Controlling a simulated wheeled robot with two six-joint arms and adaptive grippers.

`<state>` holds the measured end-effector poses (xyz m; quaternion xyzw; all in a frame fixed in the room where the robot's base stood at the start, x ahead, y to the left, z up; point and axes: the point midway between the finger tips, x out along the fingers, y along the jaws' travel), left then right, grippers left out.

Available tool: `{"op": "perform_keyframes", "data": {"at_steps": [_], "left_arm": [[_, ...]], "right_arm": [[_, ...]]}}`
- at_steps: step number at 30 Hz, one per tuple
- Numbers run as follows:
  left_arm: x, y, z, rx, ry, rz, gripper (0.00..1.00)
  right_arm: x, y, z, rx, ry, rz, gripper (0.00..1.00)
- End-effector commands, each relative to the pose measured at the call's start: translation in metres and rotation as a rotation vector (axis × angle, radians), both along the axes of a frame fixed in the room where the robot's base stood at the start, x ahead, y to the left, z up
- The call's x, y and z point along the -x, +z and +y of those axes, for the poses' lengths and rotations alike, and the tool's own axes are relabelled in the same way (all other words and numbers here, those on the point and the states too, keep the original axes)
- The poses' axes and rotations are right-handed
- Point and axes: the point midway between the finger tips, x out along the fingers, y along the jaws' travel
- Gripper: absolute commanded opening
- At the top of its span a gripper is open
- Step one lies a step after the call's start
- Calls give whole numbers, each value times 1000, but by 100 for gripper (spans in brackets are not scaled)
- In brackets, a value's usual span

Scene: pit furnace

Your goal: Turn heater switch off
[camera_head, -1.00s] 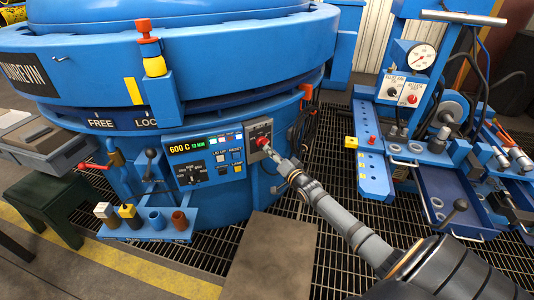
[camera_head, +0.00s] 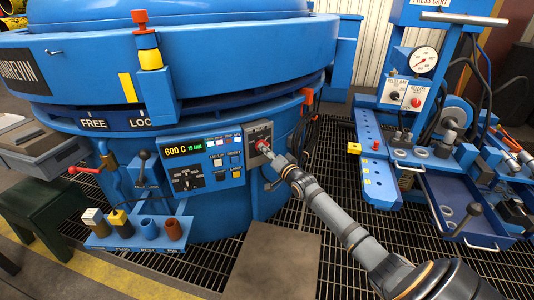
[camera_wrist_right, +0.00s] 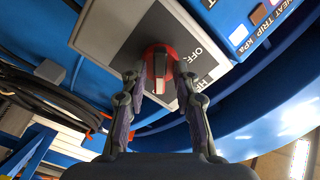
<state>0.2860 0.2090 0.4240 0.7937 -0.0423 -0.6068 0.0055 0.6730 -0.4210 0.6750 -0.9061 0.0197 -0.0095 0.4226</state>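The heater switch is a red round knob with a grey bar handle, on a pale plate on the front of the blue furnace. It shows in the head view (camera_head: 262,144) and the right wrist view (camera_wrist_right: 161,68). In the wrist view, "OFF" and part of another label are printed right of the knob. My right gripper (camera_wrist_right: 164,82) is at the knob, one finger on each side of the grey bar. The fingers are partly closed, with small gaps to the bar. It also shows in the head view (camera_head: 269,152). My left gripper is not in view.
The control panel (camera_head: 202,160) with its lit display and buttons is just left of the switch. Dark cables (camera_wrist_right: 40,90) hang beside the switch plate. A blue press cart (camera_head: 375,165) stands at the right. A rack (camera_head: 140,235) with several cups juts out at the lower left.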

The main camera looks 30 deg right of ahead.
Motion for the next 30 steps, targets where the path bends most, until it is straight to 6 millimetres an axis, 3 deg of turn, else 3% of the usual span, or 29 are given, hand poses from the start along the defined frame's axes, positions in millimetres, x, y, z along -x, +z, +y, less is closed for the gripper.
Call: {"op": "perform_keyframes", "data": {"at_steps": [1,6,19,30], "left_arm": [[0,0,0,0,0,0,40],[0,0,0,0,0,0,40],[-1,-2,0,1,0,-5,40],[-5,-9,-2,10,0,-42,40]], "right_arm": [[0,0,0,0,0,0,19],[0,0,0,0,0,0,0],[0,-1,0,51,-1,3,0],[0,-3,0,327,0,17,0]]}}
